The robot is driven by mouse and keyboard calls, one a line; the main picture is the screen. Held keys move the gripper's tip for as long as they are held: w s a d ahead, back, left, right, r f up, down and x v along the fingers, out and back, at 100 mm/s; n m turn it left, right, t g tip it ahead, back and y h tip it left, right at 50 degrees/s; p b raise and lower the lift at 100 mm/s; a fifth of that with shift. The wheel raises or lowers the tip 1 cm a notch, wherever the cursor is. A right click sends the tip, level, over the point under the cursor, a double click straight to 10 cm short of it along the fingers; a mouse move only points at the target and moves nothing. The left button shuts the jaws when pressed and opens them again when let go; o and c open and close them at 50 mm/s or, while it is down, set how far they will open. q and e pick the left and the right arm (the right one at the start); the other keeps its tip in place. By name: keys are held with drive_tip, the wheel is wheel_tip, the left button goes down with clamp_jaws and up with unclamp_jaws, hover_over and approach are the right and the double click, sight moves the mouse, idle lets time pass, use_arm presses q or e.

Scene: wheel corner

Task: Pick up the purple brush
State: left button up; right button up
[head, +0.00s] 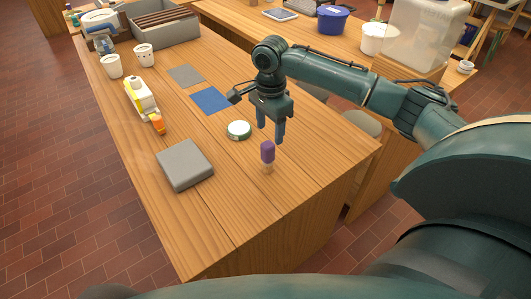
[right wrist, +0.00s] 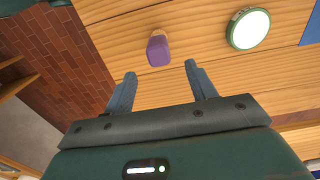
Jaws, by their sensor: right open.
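My right gripper (head: 270,137) is open and empty, pointing down above and behind the brush. In the right wrist view its two blue fingers (right wrist: 160,72) are spread apart, with the brush a little beyond them and not held. My left gripper is not in view.
A round white-topped, green-rimmed tin (head: 238,130) lies left of the brush. The table's front corner around the brush is clear.

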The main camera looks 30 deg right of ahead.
sight(268, 153)
drive_tip(key=f, duration=0.9)
drive_tip(key=shift+s+a, duration=0.1)
drive_tip(key=shift+a, duration=0.15)
drive_tip(key=shift+c, duration=0.2)
drive_tip(key=c, duration=1)
